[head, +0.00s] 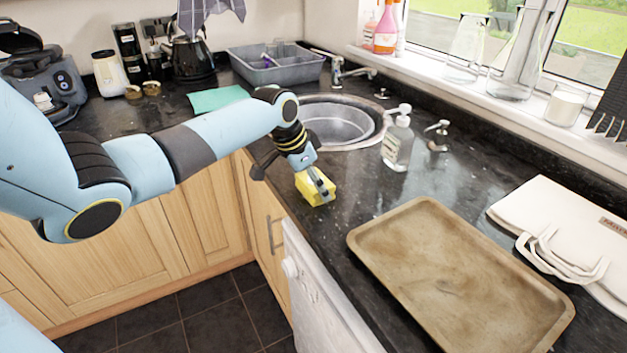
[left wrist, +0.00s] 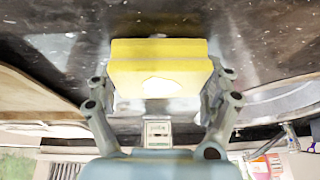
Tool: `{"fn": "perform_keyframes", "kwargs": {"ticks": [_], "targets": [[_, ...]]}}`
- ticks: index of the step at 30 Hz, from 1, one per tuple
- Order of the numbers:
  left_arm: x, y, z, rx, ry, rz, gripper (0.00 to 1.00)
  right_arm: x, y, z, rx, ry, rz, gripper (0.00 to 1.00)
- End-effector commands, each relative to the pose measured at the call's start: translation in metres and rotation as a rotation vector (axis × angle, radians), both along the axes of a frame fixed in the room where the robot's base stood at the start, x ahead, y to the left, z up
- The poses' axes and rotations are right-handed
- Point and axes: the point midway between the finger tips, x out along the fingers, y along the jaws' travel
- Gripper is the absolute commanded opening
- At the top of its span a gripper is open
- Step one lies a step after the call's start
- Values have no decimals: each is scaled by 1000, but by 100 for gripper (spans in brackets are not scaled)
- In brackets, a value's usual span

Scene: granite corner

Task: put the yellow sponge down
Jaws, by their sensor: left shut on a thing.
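The yellow sponge (head: 318,191) is at the black granite counter (head: 345,170), near its front edge, between the sink and the brown tray. My left gripper (head: 322,188) reaches down over it and is shut on it. In the left wrist view the sponge (left wrist: 160,68) sits between the two fingers of the gripper (left wrist: 160,100), one on each side. Whether its underside touches the counter cannot be told. My right gripper is not in view.
A brown tray (head: 377,237) lies to the right, with a white bag (head: 560,220) beyond it. A clear soap bottle (head: 397,145) stands behind the sponge, beside the round sink (head: 340,122). Bare counter lies between sponge, bottle and tray.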

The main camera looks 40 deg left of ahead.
Motion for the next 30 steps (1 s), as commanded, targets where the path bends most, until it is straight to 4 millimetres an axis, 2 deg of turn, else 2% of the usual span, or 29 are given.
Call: {"fn": "perform_keyframes", "kwargs": {"ticks": [1,4,5,12,16,30], "targets": [[0,0,-1,0,0,0,85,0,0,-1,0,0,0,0],[0,0,-1,0,0,0,98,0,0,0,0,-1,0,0],[0,0,-1,0,0,0,100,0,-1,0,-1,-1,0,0],[0,0,0,0,0,0,100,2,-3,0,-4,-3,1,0],[-3,1,8,1,0,0,100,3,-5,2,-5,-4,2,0],[-39,9,95,4,0,-1,100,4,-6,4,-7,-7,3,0]]}}
